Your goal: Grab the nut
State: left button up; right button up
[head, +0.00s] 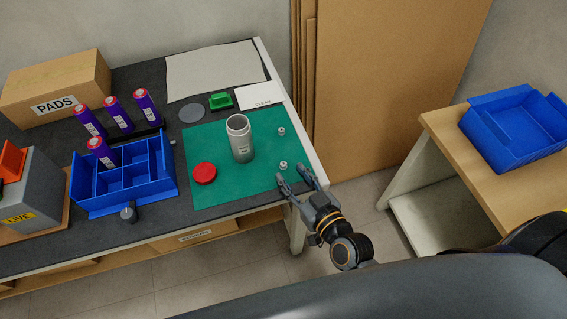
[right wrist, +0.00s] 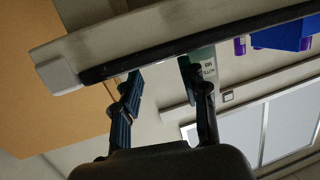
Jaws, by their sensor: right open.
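Two small silver pieces that look like nuts lie on the right part of the green mat (head: 220,190). The far nut (head: 281,131) is near the mat's right edge, and the near nut (head: 283,166) is close to the front right corner. My right gripper (head: 291,174) is open and empty at the table's right front corner, its fingertips just short of the near nut. In the right wrist view the open fingers (right wrist: 160,78) are by the table edge, and no nut can be made out. My left gripper is not in view.
A grey canister (head: 240,140) and a red lid (head: 204,173) stand on the mat. A blue divided tray (head: 82,203) and purple cylinders (head: 147,106) are to the left. A blue bin (head: 500,120) sits on the right table.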

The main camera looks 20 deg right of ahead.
aim_at(283, 163)
jog(key=x, duration=0.3)
jog(key=shift+w+f, duration=0.1)
jog(key=shift+w, duration=0.05)
jog(key=c, duration=0.9)
